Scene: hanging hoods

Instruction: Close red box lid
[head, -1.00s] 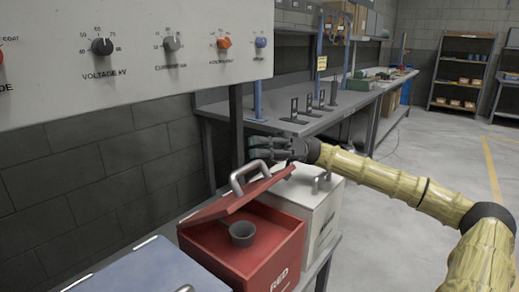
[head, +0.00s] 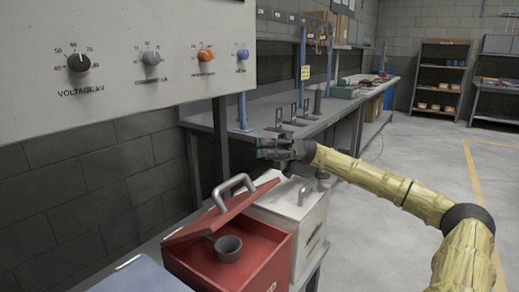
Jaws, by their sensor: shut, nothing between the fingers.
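The red box (head: 262,265) stands on the bench at the lower middle of the head view. Its red lid (head: 222,212) is tilted partly open, raised over the back of the box, with a grey handle (head: 236,184) on top. A small dark grey cup (head: 228,248) shows in the opening. My gripper (head: 262,150) is above and behind the lid, over the white box side, apart from the handle. Its fingers point left and are shut with nothing held.
A white box (head: 302,215) with a handle stands right behind the red box, beneath my gripper. A blue-grey lid (head: 145,277) is at the front left. A control panel (head: 125,45) with knobs overhangs the left side. Open floor lies to the right.

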